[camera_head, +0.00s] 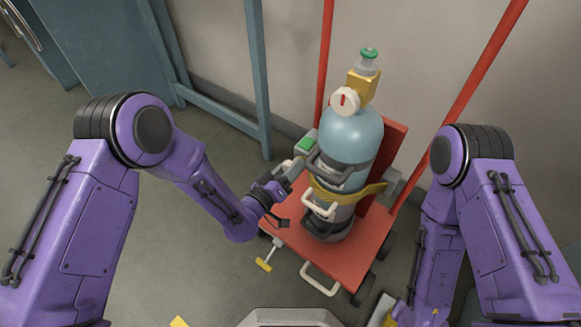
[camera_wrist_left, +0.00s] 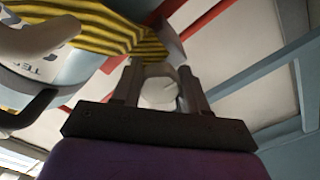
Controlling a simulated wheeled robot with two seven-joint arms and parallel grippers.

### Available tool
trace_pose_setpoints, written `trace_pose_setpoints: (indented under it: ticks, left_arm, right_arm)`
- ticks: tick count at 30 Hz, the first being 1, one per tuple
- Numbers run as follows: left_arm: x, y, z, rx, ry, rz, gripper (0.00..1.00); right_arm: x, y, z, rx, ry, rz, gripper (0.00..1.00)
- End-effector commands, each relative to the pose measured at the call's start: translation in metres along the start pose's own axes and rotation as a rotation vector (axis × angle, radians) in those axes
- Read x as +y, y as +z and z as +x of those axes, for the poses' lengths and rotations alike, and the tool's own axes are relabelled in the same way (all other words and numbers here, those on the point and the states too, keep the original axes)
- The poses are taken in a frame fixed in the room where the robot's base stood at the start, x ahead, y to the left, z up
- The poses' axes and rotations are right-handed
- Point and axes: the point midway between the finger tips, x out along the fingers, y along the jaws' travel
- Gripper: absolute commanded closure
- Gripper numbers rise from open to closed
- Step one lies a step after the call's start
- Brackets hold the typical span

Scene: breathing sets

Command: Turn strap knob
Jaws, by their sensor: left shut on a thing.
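A blue-grey cylinder (camera_head: 351,135) stands upright on a red trolley (camera_head: 300,240). A yellow strap (camera_head: 370,191) goes around its middle; in the left wrist view the strap (camera_wrist_left: 120,36) shows black stripes. My left gripper (camera_head: 292,170) is at the cylinder's left side, at strap height. In the left wrist view, a pale, rounded knob (camera_wrist_left: 159,87) sits between the two fingers of this gripper (camera_wrist_left: 155,92), which is shut on it. The fingers partly hide the knob. My right forearm runs down at the right, and its gripper is out of view.
A gauge (camera_head: 345,101) and a green-topped valve (camera_head: 368,55) top the cylinder. White handles (camera_head: 320,207) stick out in front. A red upright (camera_head: 460,105) rises at the right. A yellow-ended lever (camera_head: 264,264) projects at the trolley's front left.

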Motion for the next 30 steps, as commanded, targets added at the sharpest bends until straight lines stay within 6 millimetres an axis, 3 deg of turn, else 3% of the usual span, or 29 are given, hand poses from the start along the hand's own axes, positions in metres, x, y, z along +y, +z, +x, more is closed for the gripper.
trace_pose_setpoints:
  ticks: [1,14,15,16,25,30]
  left_arm:
    - [0.001,0.007,-0.003,-0.017,0.001,0.004,0.87]
    - [0.001,0.007,-0.003,-0.019,0.001,0.012,0.87]
    - [0.001,0.007,-0.003,-0.019,0.001,0.011,0.5]
    - [0.001,0.007,-0.003,-0.018,0.001,0.011,0.46]
    - [0.0,0.003,-0.004,-0.009,0.0,0.012,0.46]
    - [0.002,0.002,-0.033,-0.013,-0.002,0.01,0.46]
  right_arm:
    - [0.0,0.0,0.0,0.0,0.0,0.0,0.57]
    - [0.0,0.0,0.001,0.0,0.0,0.0,0.57]
    - [0.0,0.0,0.001,0.0,0.0,0.0,0.57]
    - [0.0,0.0,0.001,0.0,0.0,0.0,0.57]
    - [0.0,0.0,-0.001,0.0,0.0,0.0,0.57]
    - [0.001,-0.003,-0.006,0.0,0.0,0.0,0.57]
